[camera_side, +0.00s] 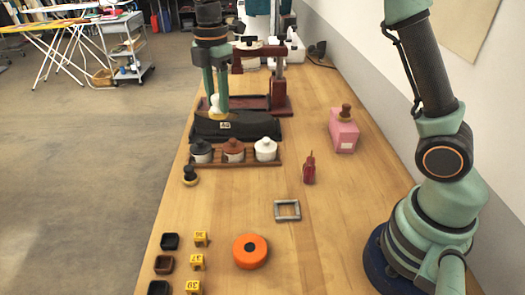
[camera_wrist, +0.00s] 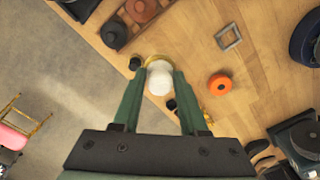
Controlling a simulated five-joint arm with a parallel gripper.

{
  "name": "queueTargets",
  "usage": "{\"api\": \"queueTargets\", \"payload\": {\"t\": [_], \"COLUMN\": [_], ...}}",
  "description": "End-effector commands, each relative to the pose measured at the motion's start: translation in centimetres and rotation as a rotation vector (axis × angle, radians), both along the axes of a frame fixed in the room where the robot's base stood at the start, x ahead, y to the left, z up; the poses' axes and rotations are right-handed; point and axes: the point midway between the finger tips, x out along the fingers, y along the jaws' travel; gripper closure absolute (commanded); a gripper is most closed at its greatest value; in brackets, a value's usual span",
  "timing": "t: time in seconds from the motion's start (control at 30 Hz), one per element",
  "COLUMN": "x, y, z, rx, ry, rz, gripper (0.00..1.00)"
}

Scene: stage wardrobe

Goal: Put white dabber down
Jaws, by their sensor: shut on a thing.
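My gripper (camera_side: 218,106) is shut on the white dabber (camera_side: 214,103), which has a white knob and a tan base. It appears in front of the long black case (camera_side: 250,127) in the side view; its exact height cannot be told. In the wrist view, the dabber (camera_wrist: 160,80) sits between my two green fingers (camera_wrist: 160,76). A rack (camera_side: 213,161) holds three lidded pots: dark grey (camera_side: 201,152), red-brown (camera_side: 233,150) and white (camera_side: 265,149). A black dabber (camera_side: 190,174) stands on the table just left of the rack.
A pink box (camera_side: 342,134) with a brown-knobbed dabber (camera_side: 346,112) on top and a red bottle (camera_side: 309,170) stand right. A grey square frame (camera_side: 287,218), orange disc (camera_side: 250,256), yellow number blocks (camera_side: 201,239) and dark cups (camera_side: 170,241) lie nearer. Bare table shows between them.

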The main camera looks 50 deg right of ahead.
Motion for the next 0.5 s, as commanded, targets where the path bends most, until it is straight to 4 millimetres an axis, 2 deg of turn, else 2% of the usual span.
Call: {"api": "queueTargets", "payload": {"t": [0.17,0.27,0.5], "x": [1.2,1.4,1.3], "y": [1.5,1.7,1.6], "z": [-0.2,-1.3,-6.9], "rx": [0.0,-0.001,-0.001], "ry": [0.001,0.004,0.007], "rz": [0.001,0.0,-0.001], "gripper": [1.0,1.0,1.0]}}
